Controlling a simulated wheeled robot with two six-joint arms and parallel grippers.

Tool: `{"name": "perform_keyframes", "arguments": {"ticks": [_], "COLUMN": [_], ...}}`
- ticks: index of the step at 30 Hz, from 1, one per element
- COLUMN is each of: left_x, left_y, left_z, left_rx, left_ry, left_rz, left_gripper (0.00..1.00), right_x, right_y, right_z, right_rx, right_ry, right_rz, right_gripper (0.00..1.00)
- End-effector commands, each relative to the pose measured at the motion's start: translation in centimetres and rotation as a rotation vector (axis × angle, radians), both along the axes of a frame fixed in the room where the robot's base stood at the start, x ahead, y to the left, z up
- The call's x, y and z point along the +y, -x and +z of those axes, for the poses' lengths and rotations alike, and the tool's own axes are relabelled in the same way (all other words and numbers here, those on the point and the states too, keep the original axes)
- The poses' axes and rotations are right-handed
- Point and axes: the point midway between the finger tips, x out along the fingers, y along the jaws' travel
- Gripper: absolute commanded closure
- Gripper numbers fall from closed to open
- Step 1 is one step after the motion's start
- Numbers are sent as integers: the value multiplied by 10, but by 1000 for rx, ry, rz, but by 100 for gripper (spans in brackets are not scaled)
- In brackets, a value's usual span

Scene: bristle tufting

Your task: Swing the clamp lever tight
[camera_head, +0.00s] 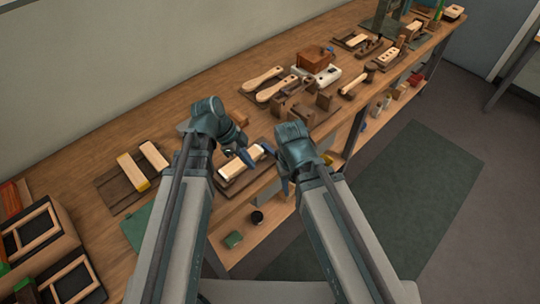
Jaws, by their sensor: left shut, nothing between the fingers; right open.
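A pale wooden block (238,165) lies in a dark brown fixture (232,187) near the front edge of the workbench, between my two hands. My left gripper (249,157) is shut and empty, its tips over or beside the far part of the block. My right gripper (274,168) is open, its blue fingers spread at the right end of the fixture. I cannot tell whether either gripper touches the block or fixture. The clamp lever cannot be made out; the grippers cover part of the fixture.
Pale blocks on a dark board (122,188) lie to the left, with framed trays (40,232) at the far left. Brush-shaped wooden pieces (262,80), a brown box (316,60) and small wooden fixtures stand farther along the workbench (180,101). A lower shelf (258,232) runs beneath.

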Motion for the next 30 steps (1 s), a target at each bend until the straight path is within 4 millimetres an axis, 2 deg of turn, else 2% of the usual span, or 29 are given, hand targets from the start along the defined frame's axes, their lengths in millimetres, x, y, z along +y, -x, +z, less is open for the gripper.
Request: {"name": "perform_keyframes", "arguments": {"ticks": [6,12,18,30], "left_x": [14,23,26,25], "left_y": [-24,-36,-40,-40], "left_z": [7,14,17,15], "left_rx": [-194,-331,-391,-394], "left_ry": [124,184,203,204], "left_rz": [-264,-418,-478,-484], "left_gripper": [100,100,100,100], "right_x": [0,0,0,0], "right_y": [0,0,0,0], "right_z": [-5,-7,-8,-10], "right_rx": [0,0,0,0], "right_ry": [0,0,0,0], "right_rz": [0,0,0,0], "right_gripper": [50,50,50,50]}}
